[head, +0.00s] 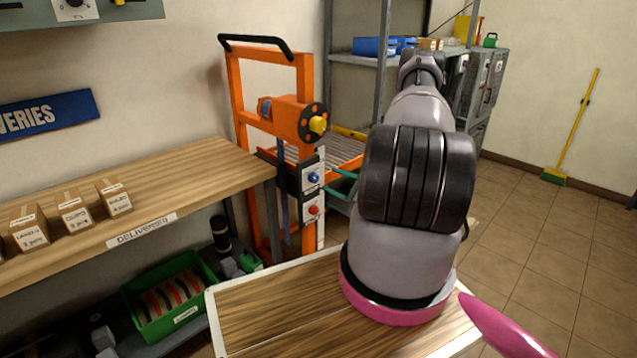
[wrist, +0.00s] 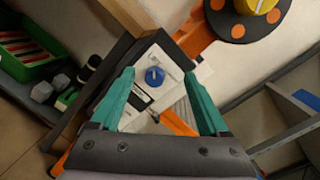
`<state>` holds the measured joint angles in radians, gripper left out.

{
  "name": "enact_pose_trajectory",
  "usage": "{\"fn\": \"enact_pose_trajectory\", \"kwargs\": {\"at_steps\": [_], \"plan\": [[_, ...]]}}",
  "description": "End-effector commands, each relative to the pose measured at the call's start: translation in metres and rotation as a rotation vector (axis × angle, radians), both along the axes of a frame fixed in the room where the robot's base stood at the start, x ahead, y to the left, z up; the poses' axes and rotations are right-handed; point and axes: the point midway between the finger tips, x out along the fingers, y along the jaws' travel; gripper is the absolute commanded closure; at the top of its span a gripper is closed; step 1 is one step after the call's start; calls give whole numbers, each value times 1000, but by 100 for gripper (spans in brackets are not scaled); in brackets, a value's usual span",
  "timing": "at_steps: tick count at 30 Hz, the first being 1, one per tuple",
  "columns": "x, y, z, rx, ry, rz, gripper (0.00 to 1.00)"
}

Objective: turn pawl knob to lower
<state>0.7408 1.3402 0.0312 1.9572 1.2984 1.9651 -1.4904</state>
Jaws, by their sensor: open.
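An orange hand-cranked lifter (head: 240,100) stands beyond the wooden bench in the head view. On its post are a white plate with a blue knob (head: 313,177) and, below it, a white plate with a red knob (head: 313,209). I cannot read which is the pawl knob. The blue knob also shows in the wrist view (wrist: 154,76), between the teal fingertips in the picture. My gripper (wrist: 158,74) is open and empty, pointing at that plate, with the knob beyond the tips. In the head view my gripper (head: 339,182) is just right of the plates, partly hidden by my arm.
A round black crank disc with a yellow handle (head: 318,125) sits above the plates. The delivery bench (head: 200,165) with several boxes is at left, a green bin (head: 150,335) below it. A grey shelf (head: 350,60) stands behind.

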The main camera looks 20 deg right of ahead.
Motion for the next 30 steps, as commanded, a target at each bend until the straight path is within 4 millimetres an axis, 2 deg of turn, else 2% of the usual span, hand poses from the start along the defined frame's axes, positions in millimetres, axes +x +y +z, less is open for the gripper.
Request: {"fn": "enact_pose_trajectory", "kwargs": {"at_steps": [1,3,8,11,22,30], "plan": [[-5,-6,-16,9,8,-43,21],[-10,-13,-29,13,12,-86,21],[-9,-17,-40,11,14,-119,21],[1,-12,-40,10,14,-116,21],[65,12,-39,11,13,-114,21],[87,19,-39,12,15,-116,21]]}}
